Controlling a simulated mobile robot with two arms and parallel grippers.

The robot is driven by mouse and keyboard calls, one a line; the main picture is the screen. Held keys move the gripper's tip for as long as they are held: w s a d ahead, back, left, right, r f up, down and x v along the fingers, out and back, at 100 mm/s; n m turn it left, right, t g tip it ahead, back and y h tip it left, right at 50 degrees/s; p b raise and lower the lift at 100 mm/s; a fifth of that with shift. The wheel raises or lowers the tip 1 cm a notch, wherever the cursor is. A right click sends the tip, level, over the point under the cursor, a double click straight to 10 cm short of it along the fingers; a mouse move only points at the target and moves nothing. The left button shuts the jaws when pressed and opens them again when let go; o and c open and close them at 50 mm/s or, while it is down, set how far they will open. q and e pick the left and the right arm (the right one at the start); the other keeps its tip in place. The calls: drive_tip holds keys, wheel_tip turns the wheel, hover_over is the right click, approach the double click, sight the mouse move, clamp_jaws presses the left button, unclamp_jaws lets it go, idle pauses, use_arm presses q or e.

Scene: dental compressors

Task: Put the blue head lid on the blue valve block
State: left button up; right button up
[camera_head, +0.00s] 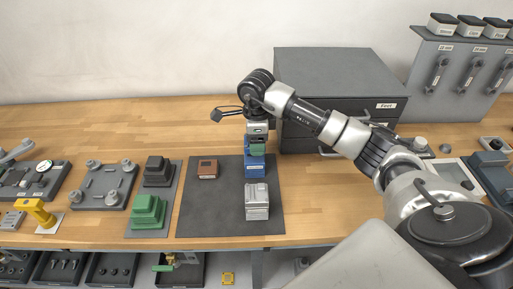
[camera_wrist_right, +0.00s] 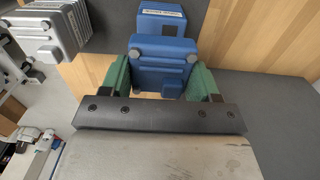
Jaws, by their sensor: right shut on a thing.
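My right gripper (camera_head: 258,149) points down over the dark mat and is shut on the blue head lid. In the right wrist view the lid (camera_wrist_right: 162,62) sits between the green fingers of that gripper (camera_wrist_right: 163,84), with grey round corners and a raised blue nub showing. The blue valve block (camera_head: 254,169), with a white label, stands upright on the mat directly below the gripper. It also shows past the lid in the right wrist view (camera_wrist_right: 162,20). I cannot tell whether lid and block touch. The left gripper is not in view.
A grey finned block (camera_head: 257,203) stands on the mat (camera_head: 215,220) in front of the valve block. A brown block (camera_head: 207,169) lies to the left. A dark drawer cabinet (camera_head: 335,75) is close behind on the right. Stacked green parts (camera_head: 148,212) stand further left.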

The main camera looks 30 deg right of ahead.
wheel_tip(320, 180, down, 3)
drive_tip(key=shift+f+p, duration=0.1)
drive_tip(key=shift+p, duration=0.25)
drive_tip(key=shift+f, duration=0.3)
drive_tip(key=shift+f, duration=0.2)
drive_tip(key=o, duration=1)
drive_tip(key=shift+r, duration=0.1)
